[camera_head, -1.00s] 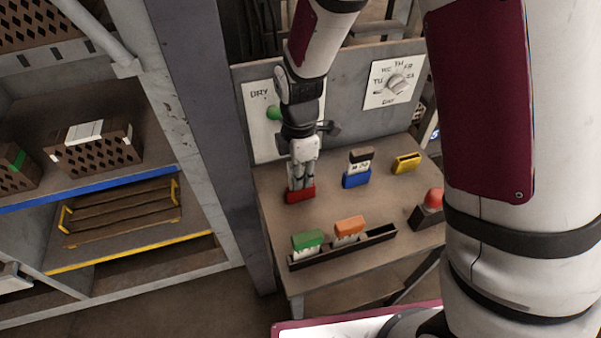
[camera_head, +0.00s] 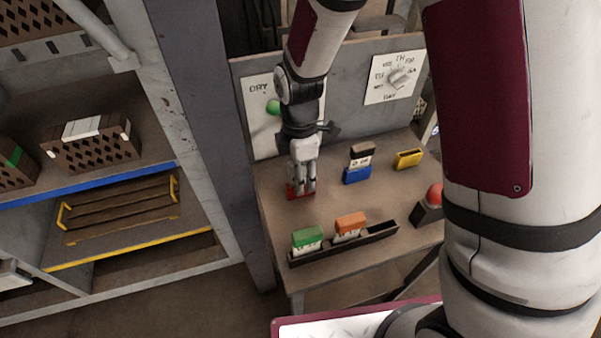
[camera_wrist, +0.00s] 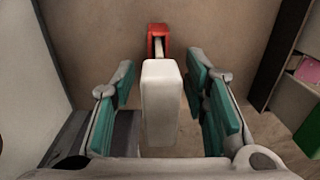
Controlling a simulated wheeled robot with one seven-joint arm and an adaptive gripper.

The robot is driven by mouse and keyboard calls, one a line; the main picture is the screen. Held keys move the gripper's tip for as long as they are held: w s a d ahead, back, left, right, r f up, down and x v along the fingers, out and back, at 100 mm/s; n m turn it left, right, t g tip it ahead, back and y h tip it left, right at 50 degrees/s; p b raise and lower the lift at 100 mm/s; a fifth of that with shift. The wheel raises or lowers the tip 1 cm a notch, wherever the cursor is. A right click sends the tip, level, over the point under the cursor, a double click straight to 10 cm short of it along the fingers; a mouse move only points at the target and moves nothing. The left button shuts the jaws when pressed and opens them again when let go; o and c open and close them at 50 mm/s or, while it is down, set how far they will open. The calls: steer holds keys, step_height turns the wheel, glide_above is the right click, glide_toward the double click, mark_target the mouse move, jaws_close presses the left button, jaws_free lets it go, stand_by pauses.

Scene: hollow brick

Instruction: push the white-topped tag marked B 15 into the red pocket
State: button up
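The white-topped tag (camera_wrist: 162,88) stands between the fingers in the wrist view, its white end toward the camera. Its lower part is hidden behind that end, and its marking cannot be read. The red pocket (camera_wrist: 158,31) shows just beyond it; how deep the tag sits in it cannot be told. My gripper (camera_wrist: 162,100) is open around the tag, with a gap between each teal pad and its sides. In the head view my gripper (camera_head: 302,188) points down at the red pocket (camera_head: 291,192) and its fingers cover most of it.
A blue pocket (camera_head: 357,175) with a dark-topped tag and a yellow pocket (camera_head: 409,159) stand to the right. A black rack (camera_head: 378,232) in front holds a green-topped tag (camera_head: 307,237) and an orange-topped tag (camera_head: 350,223). A red button (camera_head: 434,194) is at the right.

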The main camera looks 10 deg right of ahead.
steer(key=r, duration=1.2)
steer(key=shift+w, duration=0.25)
steer(key=s+d+r+m+t, duration=0.2)
steer(key=s+d+r+m, duration=0.4)
steer(key=s+m, duration=0.4)
steer(key=s+d+r+m+t, duration=0.2)
steer(key=s+d+r+m, duration=0.5)
steer(key=s+m, duration=0.3)
steer(key=shift+d+r+t, duration=0.3)
steer(key=shift+d, duration=0.15)
stand_by(1.3)
